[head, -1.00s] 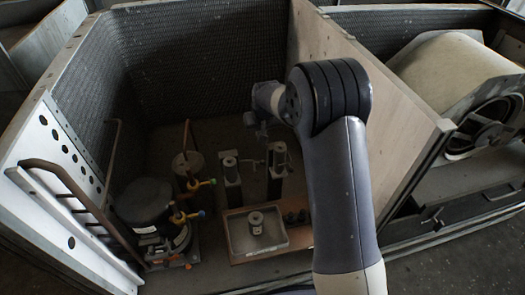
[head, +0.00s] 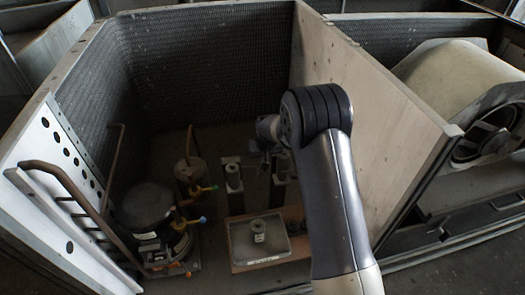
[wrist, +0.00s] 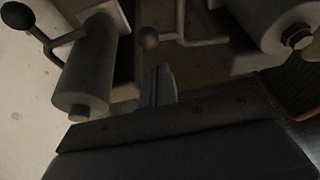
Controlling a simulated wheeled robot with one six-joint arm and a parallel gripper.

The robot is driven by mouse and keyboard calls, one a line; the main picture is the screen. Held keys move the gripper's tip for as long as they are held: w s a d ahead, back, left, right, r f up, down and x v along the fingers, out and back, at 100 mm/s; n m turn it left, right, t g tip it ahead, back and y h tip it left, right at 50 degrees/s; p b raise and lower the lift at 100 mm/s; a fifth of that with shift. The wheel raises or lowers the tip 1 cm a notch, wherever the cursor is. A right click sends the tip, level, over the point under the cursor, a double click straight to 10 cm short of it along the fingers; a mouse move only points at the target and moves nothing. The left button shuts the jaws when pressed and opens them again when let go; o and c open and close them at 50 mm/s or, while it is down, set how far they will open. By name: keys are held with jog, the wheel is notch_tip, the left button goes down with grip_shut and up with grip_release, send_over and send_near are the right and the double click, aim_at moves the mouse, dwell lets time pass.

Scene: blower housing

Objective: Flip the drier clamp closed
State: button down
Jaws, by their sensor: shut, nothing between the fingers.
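Two upright stands with grey cylinders stand side by side in the housing. The left stand (head: 233,178) and the right stand (head: 281,163) look like the drier clamp's holders, and the right one is partly behind my arm. In the wrist view, a left cylinder (wrist: 85,78) and a right cylinder (wrist: 272,22) each have a bent lever. One lever ends in a ball (wrist: 18,15) at the upper left, the other in a ball (wrist: 149,38) near the middle. My gripper (wrist: 160,82) is shut and empty, below the middle ball. In the head view my gripper (head: 264,150) is dark and small, between the stands.
A metal tray (head: 283,254) with a small round part (head: 258,231) lies in front of the stands. A black compressor (head: 146,206) and copper pipes are at left. A pale partition (head: 375,110) rises close to the right of my arm.

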jog(key=shift+s+d+f, duration=0.15)
jog(key=shift+s+f, duration=0.05)
jog(key=shift+s, duration=0.55)
jog(key=shift+s, duration=0.15)
